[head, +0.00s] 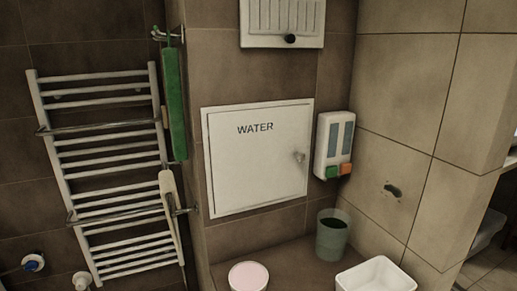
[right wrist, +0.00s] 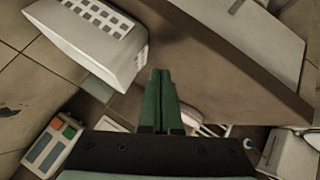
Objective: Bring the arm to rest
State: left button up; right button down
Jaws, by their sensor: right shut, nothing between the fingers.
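My right gripper (right wrist: 160,100) shows in the right wrist view. Its two green fingers are together with nothing between them, and no object touches them. The head view shows no part of either arm or gripper. My left gripper is in neither view.
The head view shows a white towel rail (head: 108,165), a hanging green item (head: 174,105), a WATER panel (head: 257,160), a soap dispenser (head: 333,145), a grey bin (head: 331,236), a pink-topped round container (head: 248,277) and a white basin (head: 375,277). A white slotted box (right wrist: 95,45) lies near the fingers in the wrist view.

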jog(key=s+d+f+m+g, duration=0.1)
jog(key=s+f+m+g, duration=0.25)
jog(key=s, duration=0.55)
jog(key=s+d+f+m+g, duration=0.1)
jog(key=s+f+m+g, duration=0.1)
jog(key=s+f, duration=0.5)
jog(key=w+a+f+t+y, duration=0.1)
jog(key=a+f+t, duration=0.3)
jog(key=f, duration=0.5)
jog(key=shift+w+f+t+y, duration=0.25)
jog(key=shift+w+t+y, duration=0.1)
jog(key=shift+t+y, duration=0.3)
jog(key=shift+a+m, duration=0.1)
jog(key=shift+m, duration=0.15)
